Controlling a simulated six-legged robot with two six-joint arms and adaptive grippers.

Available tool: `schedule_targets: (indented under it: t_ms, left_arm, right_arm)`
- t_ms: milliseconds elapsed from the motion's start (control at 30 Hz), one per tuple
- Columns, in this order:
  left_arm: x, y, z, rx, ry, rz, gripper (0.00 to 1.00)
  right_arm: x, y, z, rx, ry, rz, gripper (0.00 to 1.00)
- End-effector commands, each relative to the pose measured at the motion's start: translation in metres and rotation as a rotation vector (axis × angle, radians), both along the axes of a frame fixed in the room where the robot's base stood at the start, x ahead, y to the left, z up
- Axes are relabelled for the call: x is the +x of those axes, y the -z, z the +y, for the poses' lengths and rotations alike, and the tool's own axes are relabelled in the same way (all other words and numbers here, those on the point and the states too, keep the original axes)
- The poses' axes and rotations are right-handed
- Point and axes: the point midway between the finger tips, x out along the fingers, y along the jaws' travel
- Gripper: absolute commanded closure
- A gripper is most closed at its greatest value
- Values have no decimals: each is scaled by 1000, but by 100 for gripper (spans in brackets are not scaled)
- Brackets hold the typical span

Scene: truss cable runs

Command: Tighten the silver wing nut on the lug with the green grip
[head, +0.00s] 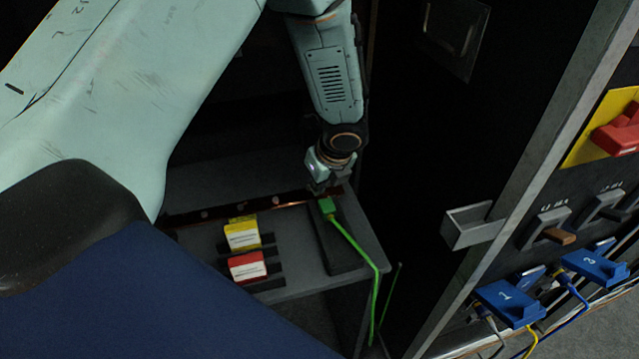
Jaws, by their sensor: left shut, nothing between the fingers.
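The lug's green grip (327,207) sits at the right end of a copper-coloured bar on a grey bench, with a green cable (357,252) running from it down past the bench's right edge. My left gripper (324,188) points down just behind the grip, close over the end of the bar. Its fingers are small and dark here; it is shut with nothing in it. I cannot make out the silver wing nut; the gripper may hide it. I cannot tell whether the fingers touch the lug. My right gripper is not in view.
A yellow-and-white block (242,235) and a red-and-white block (247,266) stand on the bench (300,235), left of the cable. At right is a panel with a metal bracket (471,226), blue numbered plugs (508,304) and a red handle (620,132). My arm covers the left.

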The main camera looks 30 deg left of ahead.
Motion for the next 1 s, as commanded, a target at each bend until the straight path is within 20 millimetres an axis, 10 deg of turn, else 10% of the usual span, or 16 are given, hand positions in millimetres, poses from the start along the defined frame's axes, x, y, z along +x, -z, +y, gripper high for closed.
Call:
schedule_targets:
  t_ms: [1000]
  left_arm:
    - [8,-4,9,7,92,-5,100]
  right_arm:
    - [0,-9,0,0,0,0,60]
